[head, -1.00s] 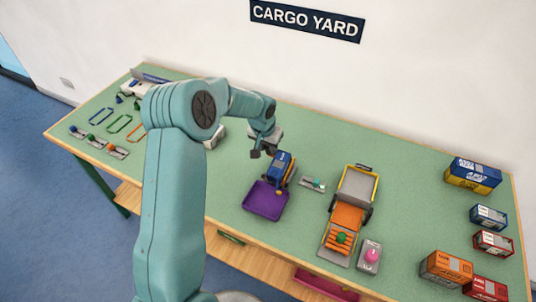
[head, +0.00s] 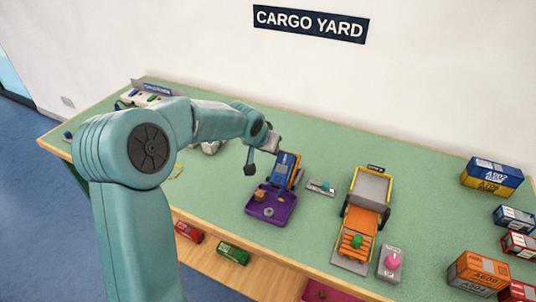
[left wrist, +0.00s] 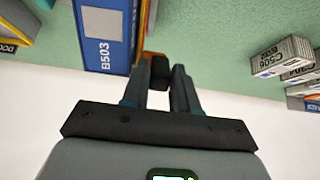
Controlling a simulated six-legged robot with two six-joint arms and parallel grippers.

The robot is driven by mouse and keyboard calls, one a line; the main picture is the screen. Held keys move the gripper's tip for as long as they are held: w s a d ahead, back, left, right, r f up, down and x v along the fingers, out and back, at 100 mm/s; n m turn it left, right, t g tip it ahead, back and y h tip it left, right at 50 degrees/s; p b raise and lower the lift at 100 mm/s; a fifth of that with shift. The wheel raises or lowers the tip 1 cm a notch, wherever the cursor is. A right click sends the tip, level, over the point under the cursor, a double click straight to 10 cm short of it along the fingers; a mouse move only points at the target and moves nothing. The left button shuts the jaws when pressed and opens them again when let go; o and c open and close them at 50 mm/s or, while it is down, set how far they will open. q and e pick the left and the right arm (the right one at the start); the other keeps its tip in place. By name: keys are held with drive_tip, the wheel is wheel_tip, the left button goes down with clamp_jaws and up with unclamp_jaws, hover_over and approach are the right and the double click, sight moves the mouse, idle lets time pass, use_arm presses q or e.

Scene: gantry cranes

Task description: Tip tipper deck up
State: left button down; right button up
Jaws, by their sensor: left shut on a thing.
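The blue tipper (head: 287,166), with orange edging, stands behind a purple tray (head: 285,215) in the head view. Its blue panel marked B503 (left wrist: 105,38) fills the upper left of the left wrist view. My left gripper (left wrist: 161,76) is shut on a small dark handle (left wrist: 160,70) beside the panel's orange edge. In the head view my left gripper (head: 262,158) is just left of the tipper. A brown block (head: 260,194) and a small grey piece (head: 268,212) lie in the tray. The deck's exact tilt is unclear. My right gripper is not in view.
A teal-knobbed plate (head: 321,187) lies right of the tipper. An orange-and-grey vehicle (head: 366,215) and a pink-button box (head: 391,262) stand further right. Several containers, including a blue-and-yellow one (head: 492,177), line the right side. Green tabletop (head: 425,190) is clear between.

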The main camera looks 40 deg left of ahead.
use_arm(q)
drive_tip(key=shift+s+r, duration=0.2)
idle(0.6)
drive_tip(key=c, duration=1.2)
unclamp_jaws()
drive_tip(key=shift+c, duration=0.2)
drive_tip(key=shift+s+d, duration=0.1)
drive_tip(key=shift+s, duration=0.05)
drive_tip(key=v, duration=1.6)
drive_tip(key=shift+s+r, duration=0.15)
